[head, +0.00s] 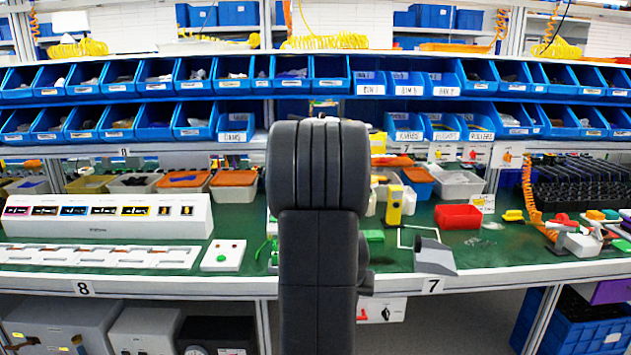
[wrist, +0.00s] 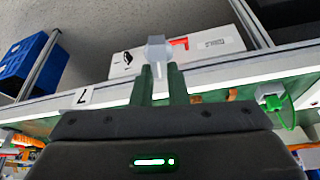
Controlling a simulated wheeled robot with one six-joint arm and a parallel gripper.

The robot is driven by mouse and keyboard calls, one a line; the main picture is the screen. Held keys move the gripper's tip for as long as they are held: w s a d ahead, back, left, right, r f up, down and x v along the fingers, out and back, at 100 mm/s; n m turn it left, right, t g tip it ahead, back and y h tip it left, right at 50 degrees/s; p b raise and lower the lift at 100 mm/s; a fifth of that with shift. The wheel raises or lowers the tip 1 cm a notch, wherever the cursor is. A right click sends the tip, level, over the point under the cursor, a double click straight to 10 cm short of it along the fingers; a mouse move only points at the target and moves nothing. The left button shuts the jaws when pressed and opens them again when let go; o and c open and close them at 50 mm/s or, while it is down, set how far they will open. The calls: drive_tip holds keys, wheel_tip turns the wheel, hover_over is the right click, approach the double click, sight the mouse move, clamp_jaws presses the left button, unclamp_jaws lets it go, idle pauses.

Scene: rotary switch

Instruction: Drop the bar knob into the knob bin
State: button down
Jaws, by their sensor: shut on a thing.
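In the wrist view my gripper (wrist: 160,76) has two green fingers shut on the stem of a pale grey knob (wrist: 157,48). The knob's wider head sticks out beyond the fingertips, clear of them. In the head view my dark arm fills the middle and hides the gripper and the knob. Labelled blue bins stand on the rack behind the bench; one in the lower row (head: 405,124) is right of my arm. The labels are too small to read surely, so I cannot tell which is the knob bin.
The green bench top (head: 385,256) holds a red box (head: 458,216), a grey wedge-shaped piece (head: 434,255) and a yellow block (head: 394,206) right of my arm. White fixtures (head: 104,215) stand on the left. A white box (wrist: 192,48) with a label shows behind the knob in the wrist view.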

drive_tip(key=w+a+f+n+y+p, duration=0.1)
drive_tip(key=w+a+f+n+p, duration=0.1)
drive_tip(key=a+f, duration=0.3)
drive_tip(key=shift+w+a+f+p, duration=0.2)
drive_tip(key=shift+a+p, duration=0.7)
drive_tip(key=shift+a, duration=1.05)
